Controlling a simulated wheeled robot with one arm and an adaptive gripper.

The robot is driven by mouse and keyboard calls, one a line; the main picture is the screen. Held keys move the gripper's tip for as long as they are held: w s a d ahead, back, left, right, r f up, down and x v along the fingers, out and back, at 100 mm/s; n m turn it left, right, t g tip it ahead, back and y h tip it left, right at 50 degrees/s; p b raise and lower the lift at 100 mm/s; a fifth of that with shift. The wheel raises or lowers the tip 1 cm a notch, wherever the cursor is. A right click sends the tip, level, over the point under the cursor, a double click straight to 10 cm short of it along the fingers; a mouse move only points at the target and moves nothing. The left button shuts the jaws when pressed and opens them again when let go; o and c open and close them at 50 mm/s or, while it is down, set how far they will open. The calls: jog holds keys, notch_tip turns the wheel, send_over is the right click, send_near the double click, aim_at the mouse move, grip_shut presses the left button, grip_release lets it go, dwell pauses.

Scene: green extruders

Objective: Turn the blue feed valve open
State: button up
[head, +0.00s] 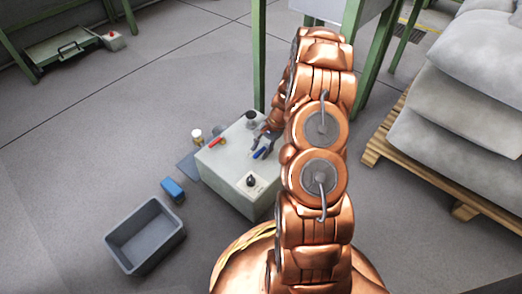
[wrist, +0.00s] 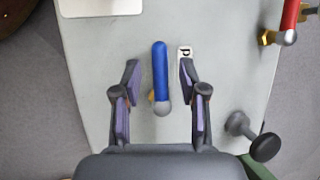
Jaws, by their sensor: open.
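The blue valve handle (wrist: 160,75) stands out from the pale grey cabinet top in the wrist view, a bar with a rounded grey end and a bit of brass beside it. It also shows in the head view (head: 260,153). My gripper (wrist: 157,75) is open, with one finger on each side of the handle and visible gaps to both. It also shows in the head view (head: 263,143) above the cabinet (head: 225,165). A small label with a letter (wrist: 185,52) lies right of the handle. How high my fingers are above the top is hard to tell.
A red valve handle (head: 215,142) and a black knob (head: 250,118) are on the same cabinet, with a dark-knobbed plate (head: 251,182) near its front. A grey bin (head: 145,237) and a blue block (head: 172,188) are on the floor left. Sacks on a pallet (head: 470,207) stand right.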

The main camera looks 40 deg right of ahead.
jog(key=shift+c, duration=0.2)
grip_shut()
dwell(0.4)
